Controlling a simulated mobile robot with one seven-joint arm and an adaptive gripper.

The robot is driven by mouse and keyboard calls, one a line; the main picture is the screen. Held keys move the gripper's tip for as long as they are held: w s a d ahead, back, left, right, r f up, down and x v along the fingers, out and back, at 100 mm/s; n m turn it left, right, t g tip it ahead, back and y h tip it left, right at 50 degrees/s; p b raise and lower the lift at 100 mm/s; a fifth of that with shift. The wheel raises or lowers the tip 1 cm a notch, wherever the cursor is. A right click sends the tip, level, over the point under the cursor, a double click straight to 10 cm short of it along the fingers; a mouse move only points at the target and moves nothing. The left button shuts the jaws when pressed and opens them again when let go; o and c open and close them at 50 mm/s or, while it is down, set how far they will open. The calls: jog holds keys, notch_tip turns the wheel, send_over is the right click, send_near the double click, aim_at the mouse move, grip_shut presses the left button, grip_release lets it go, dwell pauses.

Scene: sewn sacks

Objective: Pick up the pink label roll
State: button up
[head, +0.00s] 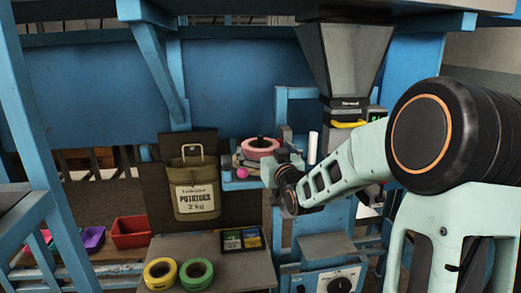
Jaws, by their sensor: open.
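The pink label roll (257,145) lies flat on a small blue ledge in the middle of the head view, with a dark peg or core showing in its centre. My gripper (266,151) is at the end of my arm, which reaches in from the right. It is open and close to the roll, at its front right side. It covers part of the roll's lower right edge. I cannot tell whether the fingers touch the roll or whether it lies between them.
A pink ball (243,173) sits beside the gripper, and a white cylinder (312,147) stands right of it. A potato sack (194,190) stands left. Yellow (160,273) and green (195,274) rolls lie on the front table (232,273). A grey hopper (343,62) stands behind right.

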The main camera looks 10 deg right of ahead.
aim_at(261, 145)
jog(key=shift+w+a+p, duration=0.15)
jog(key=shift+w+p, duration=0.1)
jog(key=shift+w, duration=0.75)
jog(key=shift+w+a+p, duration=0.1)
jog(key=shift+w+p, duration=0.1)
jog(key=shift+w, duration=0.75)
jog(key=c, duration=1.2)
